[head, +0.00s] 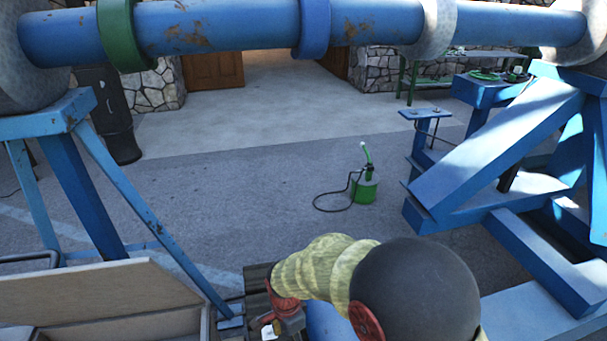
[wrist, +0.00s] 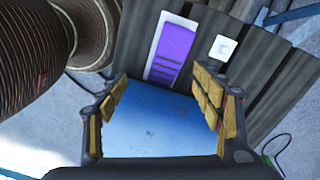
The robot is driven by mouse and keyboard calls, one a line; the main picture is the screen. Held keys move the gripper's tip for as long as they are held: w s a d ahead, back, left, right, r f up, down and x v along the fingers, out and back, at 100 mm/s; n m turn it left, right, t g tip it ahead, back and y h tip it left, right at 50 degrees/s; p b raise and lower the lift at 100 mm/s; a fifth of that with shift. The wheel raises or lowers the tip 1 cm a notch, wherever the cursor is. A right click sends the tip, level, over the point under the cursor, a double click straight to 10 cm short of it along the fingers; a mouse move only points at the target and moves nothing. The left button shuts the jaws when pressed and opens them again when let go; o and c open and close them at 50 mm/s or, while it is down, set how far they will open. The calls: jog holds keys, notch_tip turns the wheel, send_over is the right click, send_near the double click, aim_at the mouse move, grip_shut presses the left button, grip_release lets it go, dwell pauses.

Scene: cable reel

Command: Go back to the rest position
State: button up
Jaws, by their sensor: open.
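My gripper (wrist: 161,82) shows in the wrist view with its two yellow-padded fingers spread wide apart. Nothing is held between them. A scuffed blue surface (wrist: 150,130) shows in the gap, and I cannot tell how far below the fingers it lies. Dark wooden slats (wrist: 195,60) lie beyond the fingertips, with a purple-and-white card (wrist: 173,48) and a small white square (wrist: 223,47) on them.
A large blue pipe (head: 250,27) on blue stands (head: 75,190) spans the top. A blue frame (head: 500,165) stands at right. An open wooden box (head: 100,292) is at lower left. A green can with a hose (head: 364,190) stands on the mostly clear paved floor (head: 250,190).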

jog(key=s+d+r+n+t, duration=0.2)
jog(key=d+r, duration=0.5)
jog(key=r, duration=0.4)
jog(key=s+d+r+n+t+p, duration=0.1)
jog(key=s+d+r+n, duration=0.4)
jog(key=r, duration=0.5)
jog(key=s+d+r+n+t+p, duration=0.1)
jog(key=s+d+r+n+t, duration=0.2)
jog(key=s+d+r, duration=0.4)
jog(key=d+r+n, duration=0.1)
jog(key=d+r, duration=0.2)
jog(key=r, duration=0.1)
jog(key=shift+d+r, duration=0.35)
jog(key=shift+d, duration=0.05)
jog(key=shift+c, duration=0.3)
